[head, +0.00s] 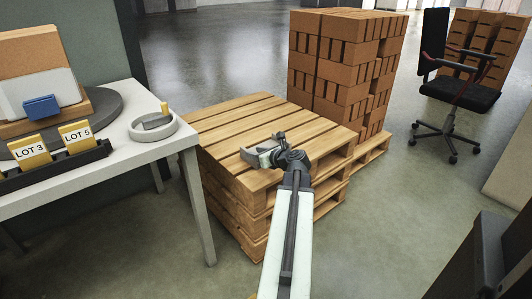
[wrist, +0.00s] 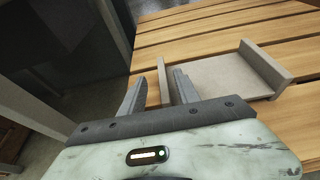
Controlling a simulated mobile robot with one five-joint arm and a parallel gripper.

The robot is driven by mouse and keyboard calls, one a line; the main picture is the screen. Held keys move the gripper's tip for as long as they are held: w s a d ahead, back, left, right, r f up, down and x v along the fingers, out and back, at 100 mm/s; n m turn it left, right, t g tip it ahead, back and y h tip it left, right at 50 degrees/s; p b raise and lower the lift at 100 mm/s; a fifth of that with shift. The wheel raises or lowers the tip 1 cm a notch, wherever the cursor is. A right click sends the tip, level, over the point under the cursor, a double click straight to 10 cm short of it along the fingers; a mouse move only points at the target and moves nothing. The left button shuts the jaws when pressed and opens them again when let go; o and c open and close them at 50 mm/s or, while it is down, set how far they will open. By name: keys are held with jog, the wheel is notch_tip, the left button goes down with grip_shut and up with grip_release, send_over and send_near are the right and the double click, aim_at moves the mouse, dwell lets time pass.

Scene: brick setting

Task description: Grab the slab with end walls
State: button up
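The slab with end walls (wrist: 212,82) is a pale grey flat piece with an upright wall at each end. It lies on the slatted pallet top (wrist: 215,28) in the wrist view. My gripper (wrist: 155,95) is open. Its two fingers stand on either side of the slab's left end wall, which shows in the gap between them. The right finger overlaps the slab's near left part in the picture; I cannot tell whether it touches. In the head view my gripper (head: 264,154) is low over the pallet stack, and the slab is hard to tell apart from it.
A brick stack (head: 338,65) stands on a pallet behind. A white table (head: 140,142) at the left holds a round tray (head: 153,126), a lot-card holder (head: 60,165) and a board stand. An office chair (head: 460,92) is at the right.

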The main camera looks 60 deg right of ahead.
jog(key=b+x, duration=0.1)
jog(key=x, duration=0.1)
jog(key=f+b+x, duration=0.1)
jog(key=x, duration=0.2)
jog(key=shift+s, duration=0.25)
jog(key=shift+w+d, duration=0.15)
jog(key=shift+w, duration=0.2)
grip_shut()
dwell(0.8)
